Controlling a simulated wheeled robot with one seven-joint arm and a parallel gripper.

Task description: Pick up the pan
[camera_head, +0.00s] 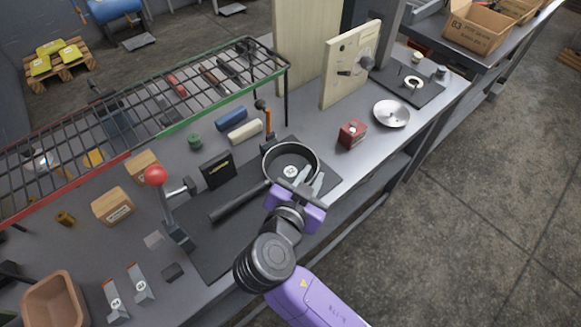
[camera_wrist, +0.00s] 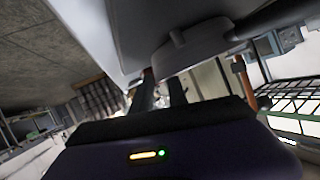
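The pan (camera_head: 314,155) is a dark round pan with a pale inside and a white label on its floor. It sits upright on a dark mat (camera_head: 205,255), and its long black handle (camera_head: 240,202) points to the lower left. My gripper (camera_head: 311,180) is at the near right rim of the pan, its two grey fingers apart. I cannot tell whether a finger touches the rim. In the wrist view, the two dark fingers (camera_wrist: 163,88) are also apart, with a gap between them. A grey round body in that view may be the pan, but the picture is tilted and unclear.
A red box (camera_head: 352,134) and a metal plate (camera_head: 392,114) lie right of the pan. A black box (camera_head: 216,170), a red-knobbed lever (camera_head: 156,176) and a wire rack (camera_head: 150,110) stand left and behind. An upright board (camera_head: 345,75) stands at the back.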

